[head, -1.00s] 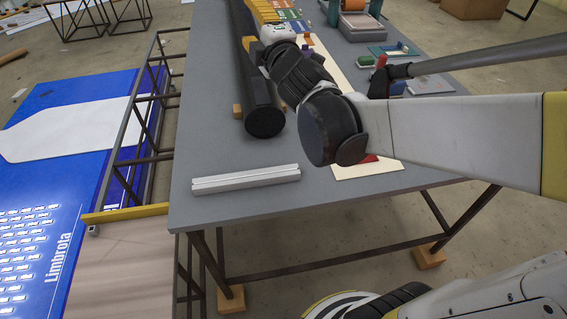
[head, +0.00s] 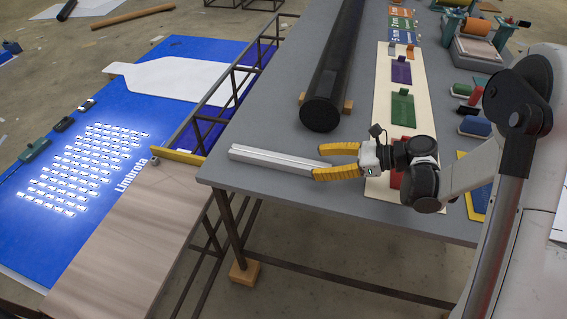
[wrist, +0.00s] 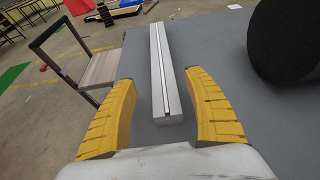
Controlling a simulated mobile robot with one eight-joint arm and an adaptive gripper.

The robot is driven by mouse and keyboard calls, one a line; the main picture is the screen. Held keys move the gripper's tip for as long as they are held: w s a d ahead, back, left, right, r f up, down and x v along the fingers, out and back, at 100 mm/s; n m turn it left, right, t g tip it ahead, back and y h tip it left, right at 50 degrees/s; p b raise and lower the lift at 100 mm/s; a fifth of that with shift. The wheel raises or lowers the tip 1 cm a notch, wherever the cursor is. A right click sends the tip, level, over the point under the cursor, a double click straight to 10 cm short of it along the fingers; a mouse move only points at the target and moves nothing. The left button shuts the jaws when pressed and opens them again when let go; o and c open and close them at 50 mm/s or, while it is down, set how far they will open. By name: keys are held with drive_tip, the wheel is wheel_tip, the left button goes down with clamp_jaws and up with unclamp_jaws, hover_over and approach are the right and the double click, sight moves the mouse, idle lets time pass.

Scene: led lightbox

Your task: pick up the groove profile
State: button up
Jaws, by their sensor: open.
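The groove profile (head: 268,158) is a light grey bar with a slot along its top. It lies flat on the near left part of the grey table. My gripper (head: 336,161) has yellow fingers and is at the bar's right end. In the wrist view the open fingers (wrist: 164,112) stand one on each side of the near end of the groove profile (wrist: 161,70), with gaps between fingers and bar. The bar runs away from the gripper between them. Whether the fingertips are level with the bar is hard to tell.
A thick black tube (head: 322,112) rests on wooden blocks behind the bar; its round end shows at the right in the wrist view (wrist: 285,45). A pale board (head: 375,188) with coloured pieces lies to the right. The grey table (head: 230,175) ends close in front of the bar.

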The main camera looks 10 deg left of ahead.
sight(299, 162)
drive_tip(key=b+x, duration=0.2)
drive_tip(key=x, duration=0.4)
drive_tip(key=shift+w+a+f, duration=0.2)
drive_tip(key=shift+a, duration=0.15)
drive_tip(key=shift+d, duration=0.1)
clamp_jaws()
drive_tip(key=shift+r, duration=0.1)
